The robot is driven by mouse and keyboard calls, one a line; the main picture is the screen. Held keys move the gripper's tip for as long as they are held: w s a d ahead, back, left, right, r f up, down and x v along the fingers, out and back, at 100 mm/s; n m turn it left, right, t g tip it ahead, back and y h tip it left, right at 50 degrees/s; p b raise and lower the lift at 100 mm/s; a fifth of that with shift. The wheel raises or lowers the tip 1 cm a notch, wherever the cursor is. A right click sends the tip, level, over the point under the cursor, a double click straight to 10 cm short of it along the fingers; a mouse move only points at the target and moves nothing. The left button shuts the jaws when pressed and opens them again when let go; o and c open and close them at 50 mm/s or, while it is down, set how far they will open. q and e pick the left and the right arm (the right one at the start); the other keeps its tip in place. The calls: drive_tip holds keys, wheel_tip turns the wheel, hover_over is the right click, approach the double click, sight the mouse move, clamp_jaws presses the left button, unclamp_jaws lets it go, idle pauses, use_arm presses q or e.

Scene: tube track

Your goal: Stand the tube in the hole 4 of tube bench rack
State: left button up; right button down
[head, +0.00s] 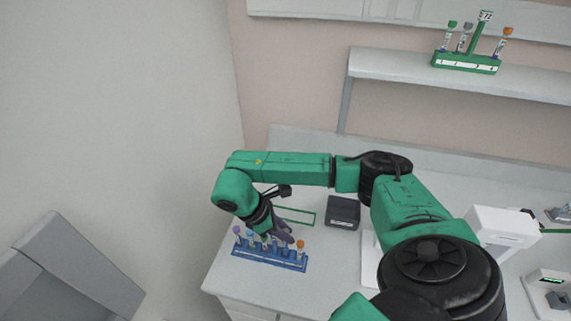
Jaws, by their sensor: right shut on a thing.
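The blue bench rack (270,258) stands near the left end of the white bench. It holds several tubes in a row, with a purple-capped tube (237,232) at the left end and an orange-capped tube (300,245) at the right. My right gripper (280,236) points down over the middle and right part of the rack. It is shut on a tube, but its dark fingers and the small scale hide most of that tube. I cannot tell which hole is below it or whether the tube is inside one. My left gripper is not in view.
A green outline (297,209) is marked on the bench behind the rack. A dark box (343,212) stands to its right. A green rack (466,63) with several capped tubes stands on the wall shelf (400,66). A white device (503,234) is at the right.

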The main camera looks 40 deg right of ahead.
drive_tip(key=shift+f, duration=0.15)
drive_tip(key=shift+f, duration=0.1)
drive_tip(key=shift+r+p, duration=0.35)
drive_tip(key=shift+r, duration=0.25)
drive_tip(key=c, duration=0.7)
unclamp_jaws()
drive_tip(key=shift+o, duration=0.2)
drive_tip(key=v, duration=1.4)
drive_tip(key=shift+w+r, duration=0.15)
drive_tip(key=shift+r, duration=0.1)
